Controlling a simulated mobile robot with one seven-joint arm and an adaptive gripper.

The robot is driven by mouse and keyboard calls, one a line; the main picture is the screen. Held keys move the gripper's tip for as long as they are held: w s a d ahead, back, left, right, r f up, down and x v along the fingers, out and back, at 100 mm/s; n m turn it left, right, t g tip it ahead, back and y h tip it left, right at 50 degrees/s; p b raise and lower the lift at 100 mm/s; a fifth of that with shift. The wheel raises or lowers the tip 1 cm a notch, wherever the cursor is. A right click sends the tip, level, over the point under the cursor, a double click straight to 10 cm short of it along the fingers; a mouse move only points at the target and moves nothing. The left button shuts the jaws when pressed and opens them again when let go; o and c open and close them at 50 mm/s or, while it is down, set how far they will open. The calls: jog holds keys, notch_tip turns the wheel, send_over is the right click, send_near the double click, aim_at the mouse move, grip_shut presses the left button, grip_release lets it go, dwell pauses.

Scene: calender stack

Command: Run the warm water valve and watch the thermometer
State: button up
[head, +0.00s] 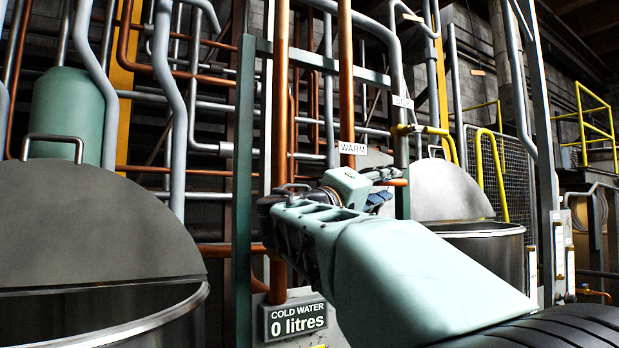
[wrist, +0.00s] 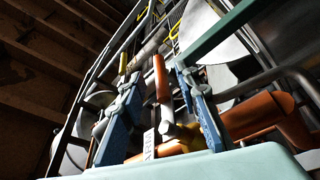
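A white "WARM" label (head: 353,148) hangs at a copper pipe (head: 346,70) in the head view. My gripper (head: 384,186) is just below and right of the label and hides part of the pipework there. In the wrist view my gripper (wrist: 158,76) has its two blue-padded fingers apart. I cannot make out a thermometer for certain.
A display (head: 297,318) reads "COLD WATER 0 litres". A lidded metal vat (head: 100,235) stands at left, another (head: 490,232) behind my arm at right. A yellow lever (head: 425,130) sits beside another label (head: 402,102). A green frame post (head: 243,180) stands close left of my gripper.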

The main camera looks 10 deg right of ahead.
aim_at(390, 185)
jog(key=p+x, duration=0.1)
jog(key=x, duration=0.3)
jog(key=shift+c, duration=0.6)
grip_shut()
